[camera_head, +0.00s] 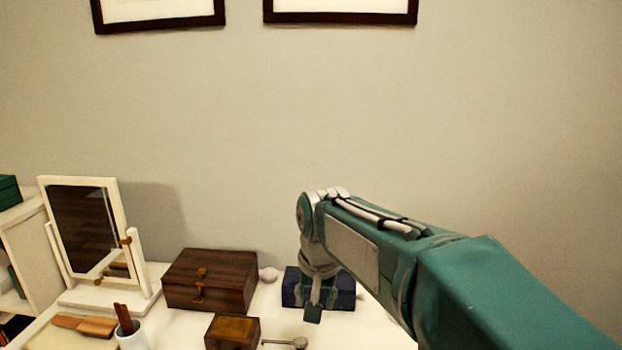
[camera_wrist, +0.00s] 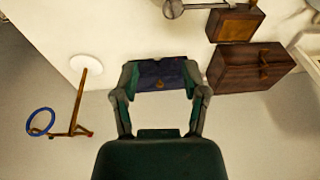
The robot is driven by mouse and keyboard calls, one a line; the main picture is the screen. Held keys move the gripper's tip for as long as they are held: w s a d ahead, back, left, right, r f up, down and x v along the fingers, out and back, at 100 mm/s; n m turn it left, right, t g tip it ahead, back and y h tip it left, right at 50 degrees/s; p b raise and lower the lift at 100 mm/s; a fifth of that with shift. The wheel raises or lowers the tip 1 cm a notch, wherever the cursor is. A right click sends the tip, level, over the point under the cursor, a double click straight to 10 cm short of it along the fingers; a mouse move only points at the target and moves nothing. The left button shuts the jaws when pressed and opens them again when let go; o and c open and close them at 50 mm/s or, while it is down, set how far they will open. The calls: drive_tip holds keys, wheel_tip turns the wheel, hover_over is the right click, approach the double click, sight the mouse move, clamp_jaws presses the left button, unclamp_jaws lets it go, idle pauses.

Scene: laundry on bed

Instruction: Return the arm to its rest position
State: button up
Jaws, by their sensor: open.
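My arm reaches in from the right in the head view and bends down at the wrist. My gripper (camera_head: 315,301) points down in front of a dark blue box (camera_head: 343,290) on the white tabletop. In the wrist view my gripper (camera_wrist: 160,80) has its two fingers spread apart. The dark blue box (camera_wrist: 160,73) with a small gold clasp shows between them, beyond the tips. I see nothing held. I cannot tell the exact gap between the fingers and the box.
A large brown wooden box (camera_head: 210,280) and a smaller one (camera_head: 232,331) stand left of my gripper. A metal-handled item (camera_head: 299,343) lies near them. A white-framed mirror (camera_head: 88,230) stands further left. A stand with a blue ring (camera_wrist: 41,121) shows in the wrist view.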

drive_tip(key=s+d+f+t, duration=0.1)
drive_tip(key=s+d, duration=0.6)
drive_tip(key=s, duration=0.3)
drive_tip(key=s+d+f+t, duration=0.2)
drive_tip(key=s+d, duration=0.5)
drive_tip(key=s, duration=0.3)
drive_tip(key=shift+s+d+f+n+h, duration=0.15)
drive_tip(key=shift+s+d+n+h, duration=0.15)
drive_tip(key=shift+n+h, duration=0.1)
drive_tip(key=shift+a, duration=0.15)
idle(1.2)
